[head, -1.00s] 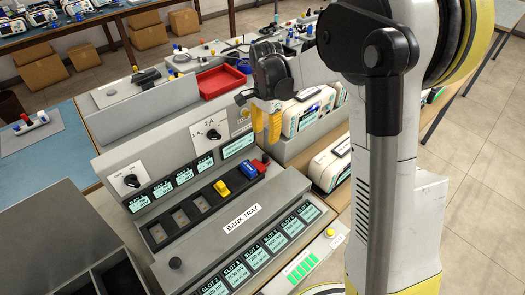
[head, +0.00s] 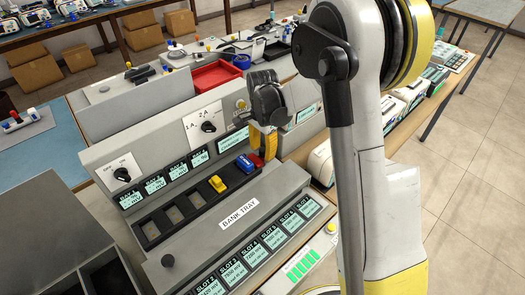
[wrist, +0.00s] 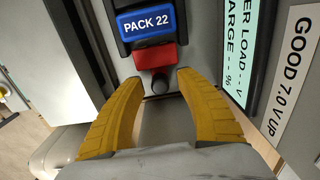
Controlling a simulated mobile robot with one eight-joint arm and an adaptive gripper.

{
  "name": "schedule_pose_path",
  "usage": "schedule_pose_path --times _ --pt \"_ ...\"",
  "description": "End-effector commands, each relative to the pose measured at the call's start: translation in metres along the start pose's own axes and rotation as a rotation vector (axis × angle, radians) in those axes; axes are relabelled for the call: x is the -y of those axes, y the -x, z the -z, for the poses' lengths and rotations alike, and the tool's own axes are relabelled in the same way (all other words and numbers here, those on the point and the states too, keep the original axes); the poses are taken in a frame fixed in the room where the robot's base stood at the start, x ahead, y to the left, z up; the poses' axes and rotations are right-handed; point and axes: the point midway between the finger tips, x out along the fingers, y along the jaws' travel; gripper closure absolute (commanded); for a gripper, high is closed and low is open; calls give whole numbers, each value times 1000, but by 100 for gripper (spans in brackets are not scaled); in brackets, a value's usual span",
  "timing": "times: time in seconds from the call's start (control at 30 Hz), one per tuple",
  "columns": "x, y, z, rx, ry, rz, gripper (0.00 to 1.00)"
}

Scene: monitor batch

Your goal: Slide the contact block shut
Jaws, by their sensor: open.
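In the head view the red block (head: 257,160) is partly hidden by my gripper. Whether it touches the pack is hard to tell. In the head view my gripper (head: 266,152) hangs over the right end of the row.
The bank tray (head: 265,196) runs along the front, and a panel of displays (head: 170,173) stands behind. A red bin (head: 217,77) is at the back. Floor at right is clear.

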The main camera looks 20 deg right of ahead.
Motion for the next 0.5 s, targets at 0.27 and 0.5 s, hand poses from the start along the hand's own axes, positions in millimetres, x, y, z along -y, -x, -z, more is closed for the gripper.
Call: schedule_pose_path --times 0.27,0.5 --pt "0 0 0 0 0 0 100" --pt "0 1 -18 0 3 0 100"
